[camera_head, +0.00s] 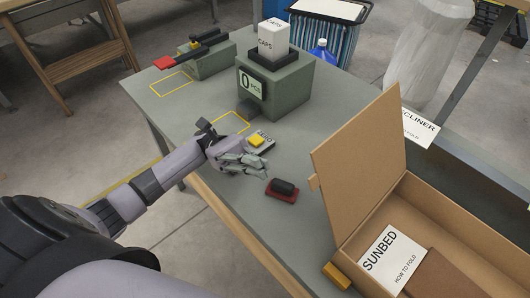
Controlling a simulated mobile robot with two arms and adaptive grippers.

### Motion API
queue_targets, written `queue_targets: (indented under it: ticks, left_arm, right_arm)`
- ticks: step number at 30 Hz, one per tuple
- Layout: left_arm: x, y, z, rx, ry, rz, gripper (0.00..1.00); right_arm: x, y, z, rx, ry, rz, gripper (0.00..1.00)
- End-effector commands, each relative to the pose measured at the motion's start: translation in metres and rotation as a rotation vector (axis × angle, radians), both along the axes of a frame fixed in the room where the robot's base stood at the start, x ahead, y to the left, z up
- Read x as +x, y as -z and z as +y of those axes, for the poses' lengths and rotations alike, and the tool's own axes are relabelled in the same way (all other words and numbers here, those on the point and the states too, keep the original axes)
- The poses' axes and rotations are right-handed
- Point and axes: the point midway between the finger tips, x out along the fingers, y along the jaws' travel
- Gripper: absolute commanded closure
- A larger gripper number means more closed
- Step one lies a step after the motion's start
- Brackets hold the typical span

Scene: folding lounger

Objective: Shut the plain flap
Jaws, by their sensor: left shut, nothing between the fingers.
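An open brown cardboard box (472,211) stands at the lower right of the table. A plain flap (360,155) with no print stands up, tilted, along the box's far left side. A small tab (313,184) sticks out at its left edge. Inside the box lies a white card reading SUNBED, HOW TO FOLD (393,258), beside a brown piece. My left gripper (262,170) is shut and empty. It is over the table, left of the flap and apart from it. My right gripper is not in view.
A red and black stamp-like object (283,190) lies between my left gripper and the box. A yellow block (337,276) sits at the box's near left corner. A green scale (284,88) carries a CAPS box (272,39). A white card ending in CLINER (419,128) shows behind the flap.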

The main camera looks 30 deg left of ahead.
Motion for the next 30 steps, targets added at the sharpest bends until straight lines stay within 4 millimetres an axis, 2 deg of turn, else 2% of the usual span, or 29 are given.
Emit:
queue_targets:
  ticks: [1, 6, 15, 21, 30]
  left_arm:
    - [-0.004, -0.012, -0.01, -0.001, 0.003, 0.0, 1.0]
    - [-0.016, -0.03, -0.041, -0.003, 0.003, 0.001, 1.0]
    - [-0.029, -0.05, -0.081, -0.001, 0.0, -0.001, 1.0]
    - [-0.033, -0.051, -0.089, -0.001, 0.0, 0.0, 1.0]
    - [-0.032, -0.051, -0.089, 0.0, 0.0, 0.0, 1.0]
  right_arm:
    - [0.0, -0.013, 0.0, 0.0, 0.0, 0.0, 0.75]
    - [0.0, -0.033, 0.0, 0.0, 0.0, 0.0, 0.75]
    - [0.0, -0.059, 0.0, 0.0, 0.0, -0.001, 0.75]
    - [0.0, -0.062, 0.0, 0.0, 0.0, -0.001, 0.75]
    - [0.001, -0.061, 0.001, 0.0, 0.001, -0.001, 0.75]
